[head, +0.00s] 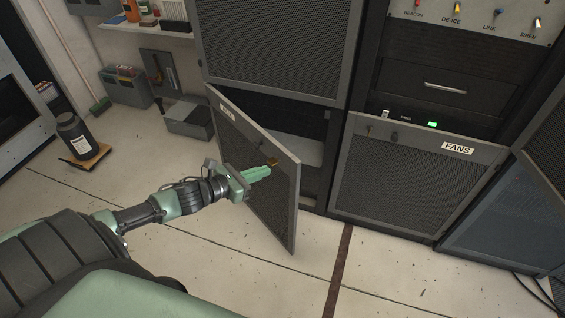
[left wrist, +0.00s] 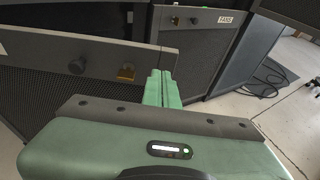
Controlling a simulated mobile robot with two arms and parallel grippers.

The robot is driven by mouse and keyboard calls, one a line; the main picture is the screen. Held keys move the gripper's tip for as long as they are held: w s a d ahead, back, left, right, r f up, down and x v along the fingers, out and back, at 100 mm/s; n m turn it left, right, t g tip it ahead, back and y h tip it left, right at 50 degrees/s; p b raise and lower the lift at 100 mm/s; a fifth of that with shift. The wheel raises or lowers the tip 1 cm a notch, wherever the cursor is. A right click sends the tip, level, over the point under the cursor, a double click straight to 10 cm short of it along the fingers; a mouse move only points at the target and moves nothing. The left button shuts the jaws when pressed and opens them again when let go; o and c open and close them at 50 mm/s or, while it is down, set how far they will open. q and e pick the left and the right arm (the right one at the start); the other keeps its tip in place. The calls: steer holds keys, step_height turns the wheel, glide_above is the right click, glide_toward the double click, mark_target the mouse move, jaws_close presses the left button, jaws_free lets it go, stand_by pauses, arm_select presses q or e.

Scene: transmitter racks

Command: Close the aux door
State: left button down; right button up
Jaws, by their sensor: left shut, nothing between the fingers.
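The aux door (head: 258,185) is a grey-framed mesh panel, standing ajar and swung out from the lower left cabinet. Its small label near the upper left corner is too small to read surely. A brass latch (head: 272,163) and a dark knob sit on its top rail; the door (left wrist: 90,52) also shows in the left wrist view with the brass latch (left wrist: 126,72). My left gripper (head: 268,171) is shut and empty, in front of the door's outer face near its free edge. Its fingertips (left wrist: 161,75) are close to the door; I cannot tell if they touch. My right gripper is not in view.
The FANS door (head: 405,185) is closed to the right, beside a drawer (head: 445,88) and switch panel. A dark opening with a grey surface (head: 295,148) shows behind the aux door. A grey box (head: 190,117) stands left. The floor in front is clear.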

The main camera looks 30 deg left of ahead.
mark_target(290, 160)
arm_select(q)
steer(key=x, duration=0.5)
steer(key=r+x, duration=0.1)
steer(key=x, duration=0.1)
steer(key=shift+w+d+p, duration=0.15)
steer(key=shift+w+p, duration=0.15)
steer(key=shift+w, duration=0.25)
steer(key=shift+w+f, duration=0.1)
steer(key=shift+w, duration=0.05)
